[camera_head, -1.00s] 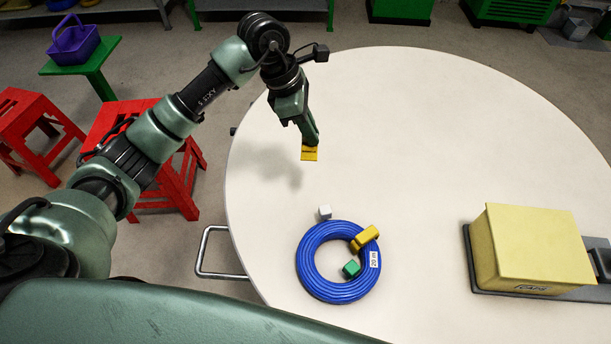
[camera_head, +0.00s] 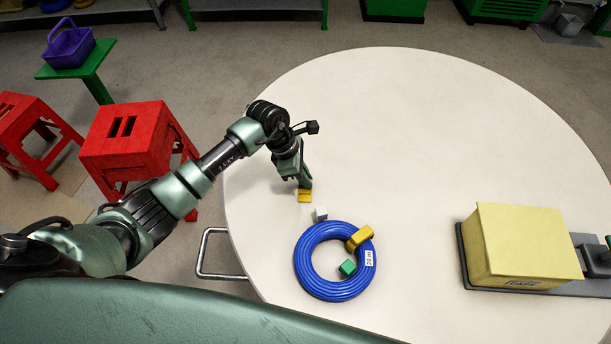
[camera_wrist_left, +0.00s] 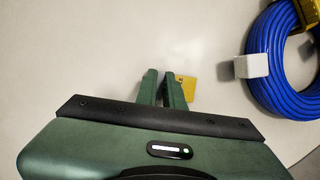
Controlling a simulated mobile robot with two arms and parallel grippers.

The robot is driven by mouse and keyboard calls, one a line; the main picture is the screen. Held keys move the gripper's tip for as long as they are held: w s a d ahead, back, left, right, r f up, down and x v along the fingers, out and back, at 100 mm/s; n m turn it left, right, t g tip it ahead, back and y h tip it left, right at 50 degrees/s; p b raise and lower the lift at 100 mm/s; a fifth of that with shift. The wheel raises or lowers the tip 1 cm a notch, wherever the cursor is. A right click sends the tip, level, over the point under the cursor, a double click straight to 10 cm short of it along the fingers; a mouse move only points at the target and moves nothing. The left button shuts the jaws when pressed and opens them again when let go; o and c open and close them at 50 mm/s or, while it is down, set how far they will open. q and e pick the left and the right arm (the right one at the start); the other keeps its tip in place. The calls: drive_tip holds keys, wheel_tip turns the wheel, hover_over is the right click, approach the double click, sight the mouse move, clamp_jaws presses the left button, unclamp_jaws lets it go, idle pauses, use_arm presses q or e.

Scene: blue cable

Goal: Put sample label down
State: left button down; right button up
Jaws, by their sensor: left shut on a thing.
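The sample label (camera_head: 305,196) is a small flat yellow piece. My left gripper (camera_head: 304,184) is shut on it, low over the left part of the round table. In the left wrist view the label (camera_wrist_left: 187,88) sticks out past the fingertips of my left gripper (camera_wrist_left: 164,80), partly hidden by a finger. I cannot tell whether the label touches the table. My right gripper is not in view.
A blue cable coil (camera_head: 308,268) lies nearer me, with a white block (camera_head: 320,214), a yellow block (camera_head: 360,237) and a green block (camera_head: 347,267) at it. A yellow box (camera_head: 525,245) stands at right. The table's middle (camera_head: 430,150) is clear.

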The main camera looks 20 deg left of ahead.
use_arm(q)
drive_tip(key=c, duration=2)
unclamp_jaws()
drive_tip(key=shift+f, duration=0.1)
drive_tip(key=o, duration=0.5)
drive_tip(key=b+v, duration=0.1)
drive_tip(key=v, duration=1.1)
